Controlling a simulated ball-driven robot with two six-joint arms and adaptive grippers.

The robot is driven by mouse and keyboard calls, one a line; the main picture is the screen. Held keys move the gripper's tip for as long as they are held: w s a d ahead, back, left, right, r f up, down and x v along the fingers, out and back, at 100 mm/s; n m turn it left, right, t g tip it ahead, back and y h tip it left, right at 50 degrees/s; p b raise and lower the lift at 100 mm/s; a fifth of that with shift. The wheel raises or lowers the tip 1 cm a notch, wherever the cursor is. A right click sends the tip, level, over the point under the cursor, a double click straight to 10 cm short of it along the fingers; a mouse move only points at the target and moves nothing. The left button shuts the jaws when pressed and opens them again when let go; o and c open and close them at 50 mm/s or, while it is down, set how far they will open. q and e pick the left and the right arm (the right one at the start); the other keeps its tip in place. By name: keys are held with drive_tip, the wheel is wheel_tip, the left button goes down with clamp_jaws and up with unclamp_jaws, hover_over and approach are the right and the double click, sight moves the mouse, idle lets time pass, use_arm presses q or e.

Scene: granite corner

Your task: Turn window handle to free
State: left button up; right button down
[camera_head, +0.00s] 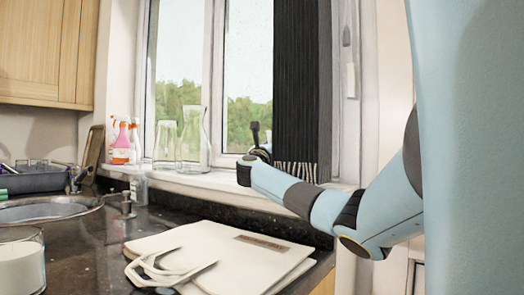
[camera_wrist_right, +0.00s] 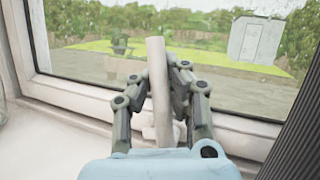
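The window handle (camera_wrist_right: 157,85) is a pale, slim bar in the right wrist view. It stands nearly upright, leaning slightly, at the lower window frame. My right gripper (camera_wrist_right: 160,82) has one finger on each side of the handle, and the fingertips close in against it. In the head view my right gripper (camera_head: 258,142) is small and dark at the window's lower edge, beside the dark curtain. The handle cannot be made out there. My left gripper is in neither view.
A dark curtain (camera_head: 300,85) hangs just right of the gripper. Two glass vessels, a carafe (camera_head: 196,140) and a jug (camera_head: 165,145), and spray bottles (camera_head: 122,143) stand on the sill to the left. A pale bag (camera_head: 215,250) lies on the dark counter below.

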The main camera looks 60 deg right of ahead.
drive_tip(key=shift+s+a+f, duration=0.1)
drive_tip(key=shift+f, duration=0.15)
drive_tip(key=c, duration=1.6)
unclamp_jaws()
drive_tip(key=shift+a+r, duration=0.2)
drive_tip(key=o, duration=0.3)
drive_tip(key=shift+o, duration=0.2)
drive_tip(key=shift+s, duration=0.1)
drive_tip(key=shift+v, duration=3.7)
